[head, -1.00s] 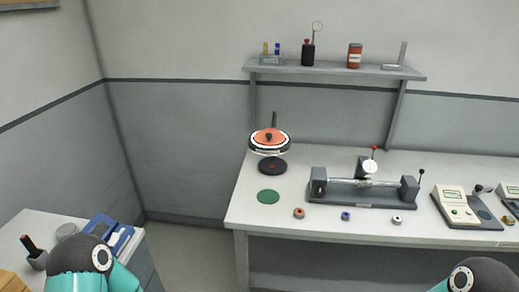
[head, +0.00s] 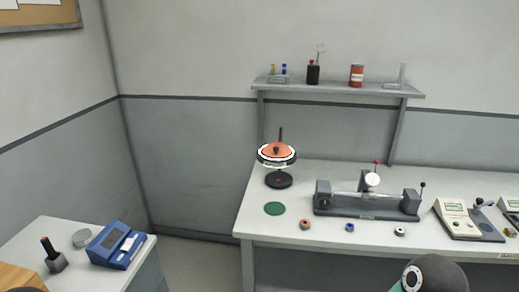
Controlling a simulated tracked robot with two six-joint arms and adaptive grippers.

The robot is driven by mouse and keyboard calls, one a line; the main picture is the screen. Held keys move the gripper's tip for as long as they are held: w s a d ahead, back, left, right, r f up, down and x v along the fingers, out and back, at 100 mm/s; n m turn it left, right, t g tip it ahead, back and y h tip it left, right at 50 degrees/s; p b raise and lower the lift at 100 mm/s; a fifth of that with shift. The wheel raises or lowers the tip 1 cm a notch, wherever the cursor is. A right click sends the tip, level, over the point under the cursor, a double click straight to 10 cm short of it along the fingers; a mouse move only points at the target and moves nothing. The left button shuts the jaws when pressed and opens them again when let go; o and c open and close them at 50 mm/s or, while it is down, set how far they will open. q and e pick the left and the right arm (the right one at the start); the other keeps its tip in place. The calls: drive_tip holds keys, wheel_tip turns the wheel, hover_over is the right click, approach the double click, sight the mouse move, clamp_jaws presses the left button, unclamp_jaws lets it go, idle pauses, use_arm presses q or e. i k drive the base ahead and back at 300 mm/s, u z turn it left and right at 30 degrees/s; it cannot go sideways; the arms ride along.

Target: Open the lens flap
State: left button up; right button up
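An orange-topped round device (head: 277,152) with a white ring around its head stands on a dark round base (head: 279,180) at the left end of the workbench. It looks like a ring-lit magnifier with its orange flap lying shut over the lens, though it is small at this distance. Neither of my grippers shows in the head view. Part of my own arm shows at the lower right edge, well in front of the bench.
The workbench (head: 255,221) also holds a green disc (head: 274,209), several small rings, a bench-centre fixture (head: 368,208) and a meter box (head: 454,217). A shelf (head: 340,90) hangs above. A side table (head: 56,229) with a blue device (head: 117,245) stands left. Floor shows between the tables.

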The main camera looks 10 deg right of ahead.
sight(277, 150)
drive_tip(key=u, duration=0.1)
drive_tip(key=i, duration=1)
drive_tip(key=z, duration=0.05)
